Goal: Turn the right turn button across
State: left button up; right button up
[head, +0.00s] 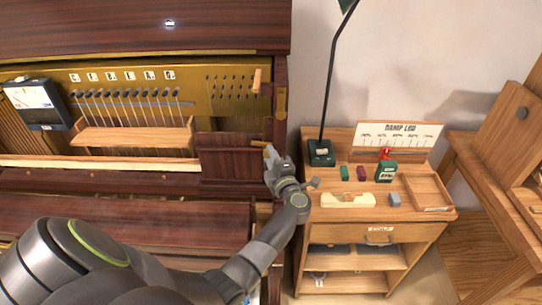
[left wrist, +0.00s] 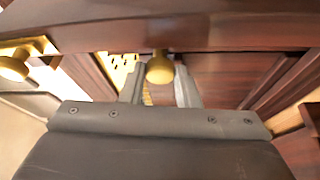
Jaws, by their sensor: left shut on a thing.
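A small golden turn button (head: 258,144) sits at the right end of the piano front, at my left gripper's tips. In the left wrist view a round brass knob (left wrist: 159,67), which looks like part of it, shows between the two fingers below a dark wooden rail. My left gripper (head: 268,151) is shut on it; the fingers hide part of it. How far the button is turned cannot be told. My right gripper is in neither view.
A brass plate (head: 281,101) is on the piano's right post, with an orange wooden piece (head: 257,80) beside it. A wooden workbench (head: 330,213) with a lamp (head: 321,152), small blocks and a tray (head: 428,191) stands close on the right. The dark lower panel (head: 228,160) is beside the gripper.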

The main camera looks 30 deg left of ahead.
pick_arm(q)
jog(key=shift+n+h+p, duration=0.3)
jog(key=shift+n, duration=0.5)
jog(key=shift+g, duration=0.3)
jog(key=o, duration=1)
jog(key=shift+c, duration=0.2)
jog(key=shift+d, duration=0.1)
